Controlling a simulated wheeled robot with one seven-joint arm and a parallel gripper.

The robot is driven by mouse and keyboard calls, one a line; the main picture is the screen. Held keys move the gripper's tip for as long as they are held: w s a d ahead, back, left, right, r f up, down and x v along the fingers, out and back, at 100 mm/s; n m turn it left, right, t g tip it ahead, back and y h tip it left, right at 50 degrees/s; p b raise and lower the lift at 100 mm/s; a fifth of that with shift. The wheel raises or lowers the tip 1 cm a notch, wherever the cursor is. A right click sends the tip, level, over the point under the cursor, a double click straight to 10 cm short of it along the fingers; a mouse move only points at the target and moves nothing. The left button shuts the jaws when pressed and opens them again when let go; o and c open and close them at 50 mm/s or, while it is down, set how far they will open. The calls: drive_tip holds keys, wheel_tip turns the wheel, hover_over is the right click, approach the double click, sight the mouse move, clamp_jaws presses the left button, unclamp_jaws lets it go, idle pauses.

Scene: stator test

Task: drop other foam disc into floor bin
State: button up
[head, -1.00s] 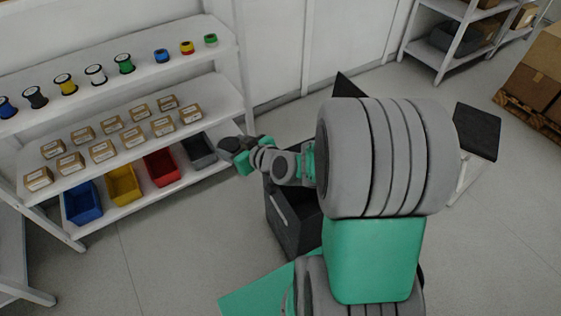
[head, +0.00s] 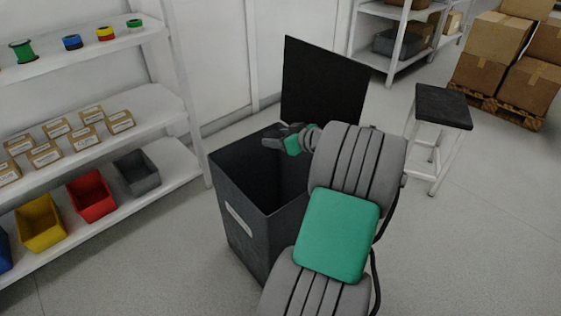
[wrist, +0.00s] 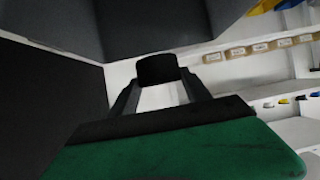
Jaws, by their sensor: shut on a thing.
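The floor bin (head: 236,215) is a tall dark box with a pale label on its front, and its black lid (head: 322,85) stands open at the back. My gripper (head: 270,143) is over the bin's opening, near the back rim. In the wrist view, its two fingers are shut on a small dark foam disc (wrist: 157,69). In the head view the disc is too small to make out. Dark bin surfaces (wrist: 150,22) fill much of the upper and left wrist view. My arm hides the bin's right side.
A white shelf (head: 185,165) at left carries spools, small cardboard boxes and coloured bins. A black-topped stool (head: 444,106) stands right of the bin. Cardboard boxes on a pallet (head: 515,112) are at the back right. Floor (head: 470,240) at right is clear.

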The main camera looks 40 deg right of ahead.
drive_tip(key=shift+s+d+f, duration=0.25)
drive_tip(key=shift+d+f, duration=0.2)
drive_tip(key=shift+f, duration=0.05)
wheel_tip(320, 180, down, 5)
drive_tip(key=b, duration=0.3)
drive_tip(key=shift+a+f, duration=0.1)
drive_tip(key=shift+f, duration=0.1)
drive_tip(key=o, duration=1.4)
drive_tip(key=shift+p+v, duration=1.25)
drive_tip(key=shift+v, duration=2.6)
